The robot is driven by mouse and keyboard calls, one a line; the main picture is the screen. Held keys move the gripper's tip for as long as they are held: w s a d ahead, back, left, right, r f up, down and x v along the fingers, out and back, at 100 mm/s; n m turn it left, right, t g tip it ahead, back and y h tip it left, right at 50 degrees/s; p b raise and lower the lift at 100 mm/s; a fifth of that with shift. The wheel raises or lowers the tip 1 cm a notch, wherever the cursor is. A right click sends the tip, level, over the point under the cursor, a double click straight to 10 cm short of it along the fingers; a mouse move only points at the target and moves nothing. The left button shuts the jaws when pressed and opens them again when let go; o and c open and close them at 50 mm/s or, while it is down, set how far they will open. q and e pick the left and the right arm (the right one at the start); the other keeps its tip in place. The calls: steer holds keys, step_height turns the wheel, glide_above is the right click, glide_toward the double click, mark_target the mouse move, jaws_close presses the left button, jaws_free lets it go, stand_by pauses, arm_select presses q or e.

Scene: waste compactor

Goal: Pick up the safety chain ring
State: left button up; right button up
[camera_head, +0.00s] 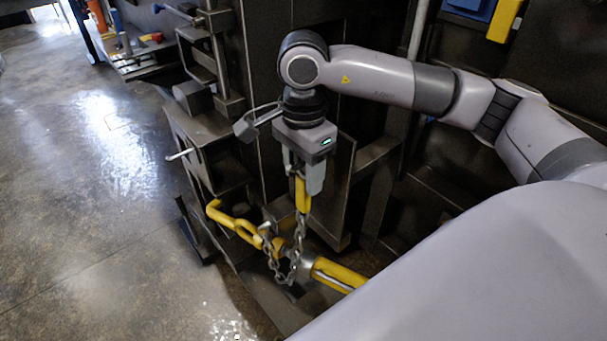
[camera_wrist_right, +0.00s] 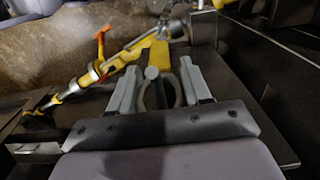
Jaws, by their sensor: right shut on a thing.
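My right gripper (camera_head: 305,175) points down above a yellow bar and is shut. In the right wrist view the gripper's fingers (camera_wrist_right: 158,78) stand on either side of a dark ring (camera_wrist_right: 176,92), the safety chain ring. A yellow piece (camera_head: 302,196) hangs just below the fingers, with the chain (camera_head: 298,240) below it. The chain droops in a loop and rises to the yellow bar (camera_head: 235,222) on its left. The ring itself is mostly hidden by the fingers in the head view. My left gripper is not in view.
The dark metal frame of the compactor (camera_head: 205,125) stands beside and behind the gripper. A yellow bar end (camera_head: 340,274) with a grey collar lies at lower right. An orange and yellow part (camera_wrist_right: 101,48) shows in the right wrist view. Open floor (camera_head: 90,200) lies to the left.

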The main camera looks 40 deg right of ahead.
step_height(320, 180, up, 2)
steer(key=shift+r, duration=0.1)
steer(key=s+a+b, duration=0.1)
steer(key=a, duration=1.7)
steer(key=shift+s+f, duration=0.2)
steer(key=shift+f, duration=0.15)
